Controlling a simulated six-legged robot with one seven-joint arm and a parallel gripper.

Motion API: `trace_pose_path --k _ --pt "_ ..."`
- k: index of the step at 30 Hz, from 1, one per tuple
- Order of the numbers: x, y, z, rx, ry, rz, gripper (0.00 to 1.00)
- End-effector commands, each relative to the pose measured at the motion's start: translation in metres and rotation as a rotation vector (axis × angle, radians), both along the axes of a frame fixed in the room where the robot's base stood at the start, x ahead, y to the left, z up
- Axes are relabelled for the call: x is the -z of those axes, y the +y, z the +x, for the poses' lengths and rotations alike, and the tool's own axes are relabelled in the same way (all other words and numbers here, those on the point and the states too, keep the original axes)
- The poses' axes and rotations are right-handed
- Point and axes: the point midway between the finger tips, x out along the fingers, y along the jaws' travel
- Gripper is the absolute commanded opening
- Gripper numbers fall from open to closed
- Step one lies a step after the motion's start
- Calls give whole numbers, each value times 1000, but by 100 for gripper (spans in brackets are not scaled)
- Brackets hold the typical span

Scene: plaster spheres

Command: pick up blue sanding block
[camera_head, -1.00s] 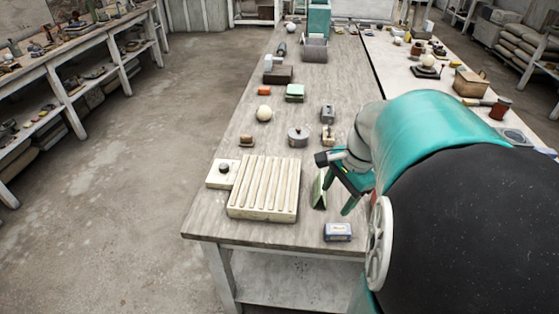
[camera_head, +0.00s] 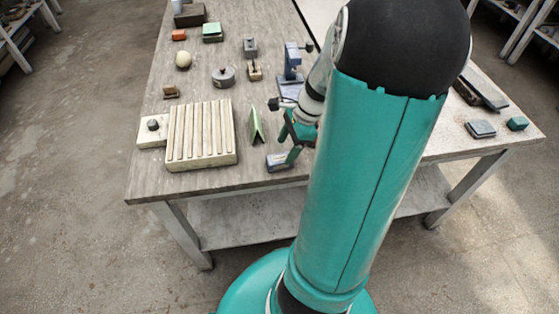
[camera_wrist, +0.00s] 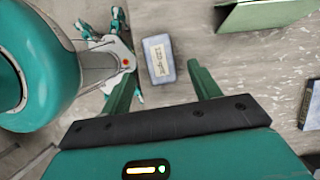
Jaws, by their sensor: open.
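The blue sanding block (camera_head: 279,162), a small block with blue sides and a pale printed label on top, lies at the front edge of the bench. In the wrist view the block (camera_wrist: 160,59) lies below and between the two green fingers, apart from both. My gripper (camera_head: 290,143) is above the block, pointing down, and partly covers it in the head view. In the wrist view my gripper (camera_wrist: 163,66) is open with nothing between its fingers at their height.
A green folded card (camera_head: 257,126) stands just left of the block; it also shows in the wrist view (camera_wrist: 262,14). A cream ribbed board (camera_head: 201,136) lies further left. A blue stand (camera_head: 291,64) is behind my gripper. The bench's front edge is close.

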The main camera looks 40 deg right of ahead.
Motion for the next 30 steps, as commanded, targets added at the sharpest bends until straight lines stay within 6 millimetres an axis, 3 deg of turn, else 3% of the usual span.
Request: trace_pose_path --k 12,20,28,30 --pt "46 19 10 -1 1 3 62" --pt "49 20 11 0 0 -1 62" --pt "49 19 11 -1 0 -1 13" --pt "49 19 11 -1 0 -1 13"
